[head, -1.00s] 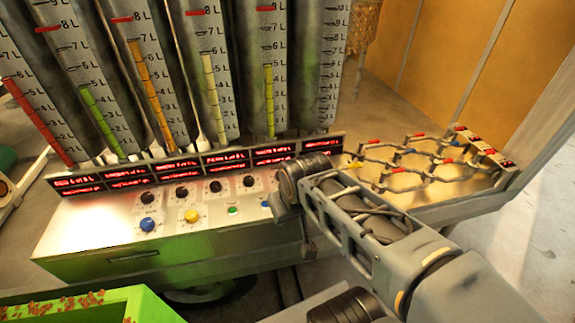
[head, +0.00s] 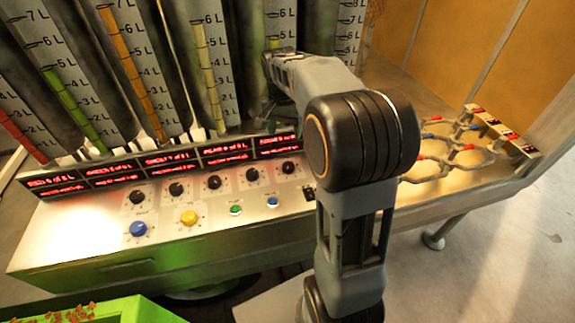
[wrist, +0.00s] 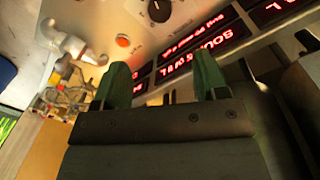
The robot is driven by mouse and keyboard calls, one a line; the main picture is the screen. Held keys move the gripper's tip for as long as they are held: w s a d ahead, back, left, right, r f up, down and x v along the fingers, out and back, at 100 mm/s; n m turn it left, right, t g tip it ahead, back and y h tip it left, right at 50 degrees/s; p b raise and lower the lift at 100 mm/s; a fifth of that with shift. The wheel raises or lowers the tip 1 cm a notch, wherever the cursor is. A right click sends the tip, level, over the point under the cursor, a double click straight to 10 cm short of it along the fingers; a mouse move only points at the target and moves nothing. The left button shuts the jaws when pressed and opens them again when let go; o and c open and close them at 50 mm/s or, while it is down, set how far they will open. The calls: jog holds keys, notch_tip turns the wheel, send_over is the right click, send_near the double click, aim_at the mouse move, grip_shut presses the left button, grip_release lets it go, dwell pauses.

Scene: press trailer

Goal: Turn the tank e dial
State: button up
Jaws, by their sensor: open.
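A row of black dials runs along the silver control panel (head: 90,225) in the head view, one below each red display. The fifth dial from the left (head: 288,167) lies just left of my arm and looks like tank e's, but its label is too small to read. In the wrist view a black dial (wrist: 159,10) shows at the top edge; I cannot tell which one it is. My gripper (wrist: 162,82) is open and empty, its green fingers apart in front of a red display (wrist: 192,48). In the head view my arm partly hides the panel's right end.
Tall graduated tanks (head: 205,80) stand behind the displays. A hexagonal pipe rack (head: 460,150) is at right. A green bin (head: 130,310) is at front left.

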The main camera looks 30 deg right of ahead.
aim_at(288, 165)
jog(key=f, duration=1.3)
jog(key=shift+s+d+f, duration=0.2)
jog(key=shift+d+f, duration=0.1)
jog(key=shift+d, duration=0.05)
jog(key=shift+c, duration=0.4)
jog(key=c, duration=0.9)
jog(key=shift+o, duration=0.2)
